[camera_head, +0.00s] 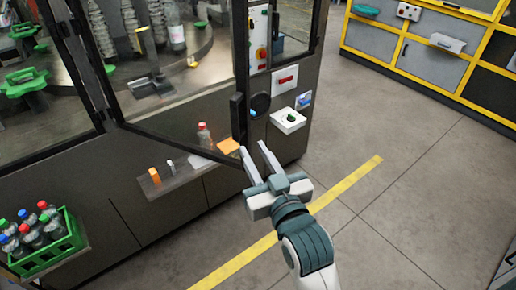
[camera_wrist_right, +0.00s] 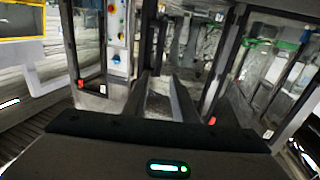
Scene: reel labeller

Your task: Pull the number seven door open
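The door (camera_head: 182,142) is a glass panel in a dark frame on the machine's front. Its lower rail slants outward from the machine's sill, so it appears to stand partly open. I cannot read a number on it. A black handle (camera_head: 237,118) is on its right upright. My right gripper (camera_head: 252,147) is open, with its fingers pointing up at the door's lower right corner, below the handle. Nothing shows held between the fingers. In the right wrist view the open fingers (camera_wrist_right: 160,88) point toward the machine's interior; contact with the frame cannot be told. My left gripper is out of view.
A green crate (camera_head: 52,258) of bottles stands at lower left. A white box (camera_head: 288,120) juts from the machine's right. Floor with a yellow line (camera_head: 340,187) is clear at right.

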